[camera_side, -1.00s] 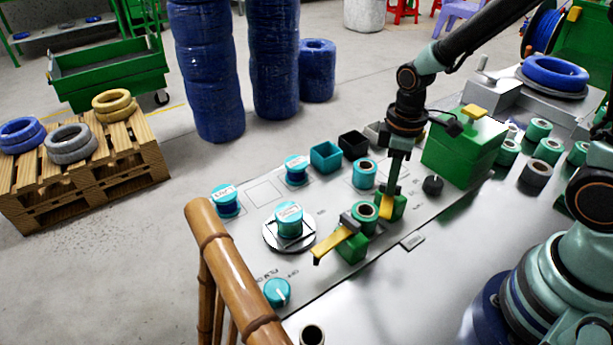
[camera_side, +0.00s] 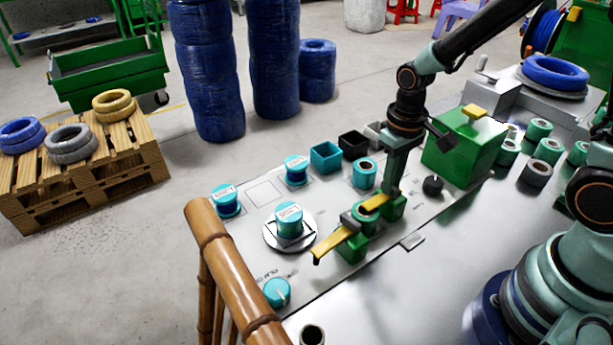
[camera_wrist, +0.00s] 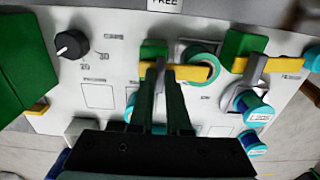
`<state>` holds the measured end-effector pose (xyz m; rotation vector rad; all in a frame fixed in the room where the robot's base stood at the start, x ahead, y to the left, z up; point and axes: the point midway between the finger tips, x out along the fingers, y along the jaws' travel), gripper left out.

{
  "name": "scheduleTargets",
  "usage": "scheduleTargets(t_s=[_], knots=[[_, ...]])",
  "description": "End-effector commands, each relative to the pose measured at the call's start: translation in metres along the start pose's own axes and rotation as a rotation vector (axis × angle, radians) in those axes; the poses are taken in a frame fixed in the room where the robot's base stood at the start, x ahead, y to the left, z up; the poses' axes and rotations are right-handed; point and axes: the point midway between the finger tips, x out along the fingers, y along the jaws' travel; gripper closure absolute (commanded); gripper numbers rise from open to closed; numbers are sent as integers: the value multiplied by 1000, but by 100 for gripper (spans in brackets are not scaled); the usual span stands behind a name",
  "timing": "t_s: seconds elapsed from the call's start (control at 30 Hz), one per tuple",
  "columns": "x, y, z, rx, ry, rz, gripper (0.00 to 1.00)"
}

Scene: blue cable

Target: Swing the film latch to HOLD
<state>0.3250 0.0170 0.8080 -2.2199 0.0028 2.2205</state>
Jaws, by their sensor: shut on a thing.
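The yellow latch bar (camera_side: 374,202) is pivoted at a green block (camera_side: 396,208) and reaches left toward a teal roll (camera_side: 364,220). In the wrist view the bar (camera_wrist: 190,72) crosses over part of the roll's ring (camera_wrist: 205,57). My gripper (camera_side: 389,190) is down at the block end of the bar. In the wrist view its dark fingers (camera_wrist: 160,75) are closed around the bar near that end and hide part of it. A label reading FREE (camera_wrist: 165,3) is at the top of the wrist view. I cannot read a HOLD mark.
A second yellow bar (camera_side: 333,246) with a green block (camera_side: 352,250) stands to the left. A black knob (camera_side: 432,186) and a green box (camera_side: 464,148) are to the right. Teal spools (camera_side: 289,220) and open bins (camera_side: 326,156) stand on the panel. A bamboo rail (camera_side: 230,265) is in front.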

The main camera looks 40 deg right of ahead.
Motion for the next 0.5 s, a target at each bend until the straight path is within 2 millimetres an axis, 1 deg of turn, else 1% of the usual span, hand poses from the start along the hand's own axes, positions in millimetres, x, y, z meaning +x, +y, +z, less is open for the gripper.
scheduleTargets(t_s=[0.47, 0.5], knots=[[-1, 0, 0, 15, 0, 0, 100], [-1, 0, 0, 15, 0, 0, 74]])
